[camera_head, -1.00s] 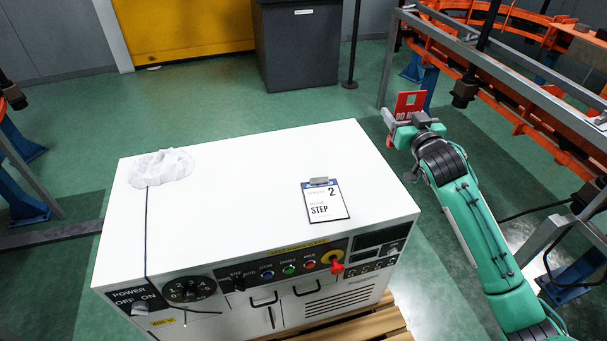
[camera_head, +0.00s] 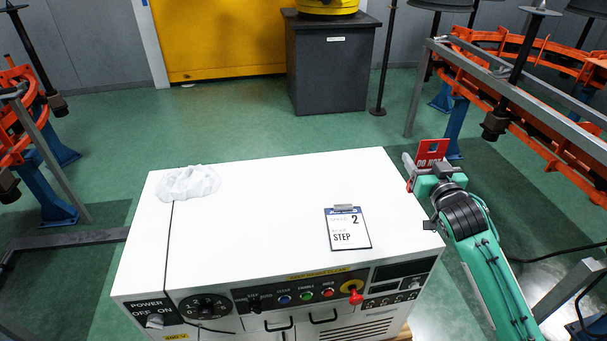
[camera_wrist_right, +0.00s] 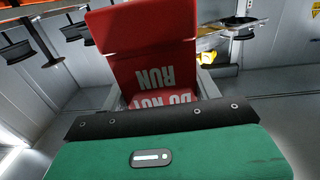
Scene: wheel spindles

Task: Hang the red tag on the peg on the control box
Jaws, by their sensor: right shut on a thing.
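The control box (camera_head: 260,210) is a large white cabinet with a panel of knobs and buttons on its front. My right gripper (camera_head: 424,180) is shut on the red tag (camera_head: 432,151), just right of the box's right edge and apart from it. In the right wrist view the tag (camera_wrist_right: 152,52) stands up beyond the green gripper body, its white "DO NOT RUN" lettering upside down. The gripper body hides its lower part. I cannot pick out the peg for certain; a small dark piece shows at the box's right edge. My left gripper is not in view.
A clipboard card (camera_head: 348,228) and a crumpled white cloth (camera_head: 188,184) lie on the box top. An orange and grey conveyor frame (camera_head: 520,95) stands at the right. Green floor is open behind the box.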

